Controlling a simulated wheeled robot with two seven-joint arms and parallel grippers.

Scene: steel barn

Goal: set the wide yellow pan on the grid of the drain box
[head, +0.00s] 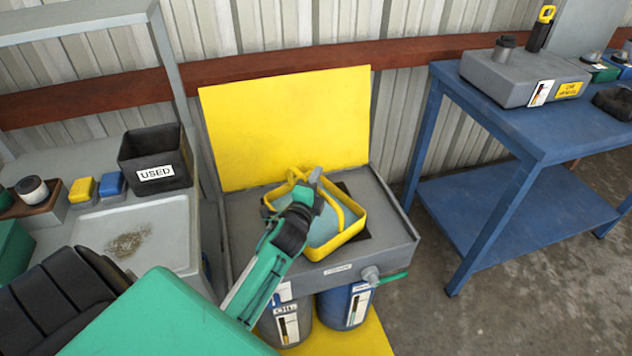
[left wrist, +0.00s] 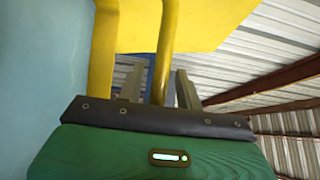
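The wide yellow pan (head: 345,237) has a raised yellow handle and a pale blue-grey inside. It is over the dark grid (head: 364,236) in the top of the grey drain box (head: 395,240); I cannot tell whether its base touches the grid. My left gripper (head: 312,180) reaches over the pan from the front left. My right gripper is not in view.
The drain box's yellow lid (head: 285,125) stands open behind. Drums (head: 345,303) stand below, and a tap (head: 372,275) juts from the front. A bench with a black USED bin (head: 155,160) is left; a blue table (head: 530,130) is right. Bare floor lies front right.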

